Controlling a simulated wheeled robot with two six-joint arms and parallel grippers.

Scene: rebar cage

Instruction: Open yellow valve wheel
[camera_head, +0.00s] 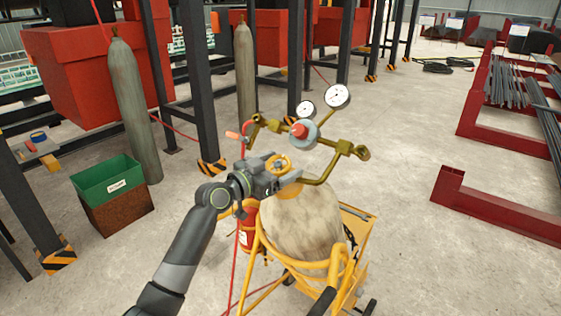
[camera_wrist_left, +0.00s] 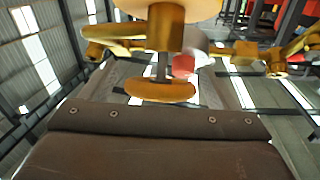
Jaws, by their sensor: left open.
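The yellow valve wheel (camera_head: 277,161) is small and round and sits at the top of a large worn beige cylinder (camera_head: 300,225), below the brass regulator (camera_head: 303,131). My left gripper (camera_head: 279,174) is open right at the wheel and partly covers it. In the left wrist view, the wheel (camera_wrist_left: 160,91) shows edge-on on its stem, between the two grey fingers. I cannot tell whether either finger touches it. My right gripper is not in view.
The cylinder stands in a yellow cart (camera_head: 345,277). Two pressure gauges (camera_head: 337,96) rise above the regulator, and a red hose (camera_head: 238,265) hangs at the left. A green-and-brown bin (camera_head: 112,190) and grey cylinders stand at the left.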

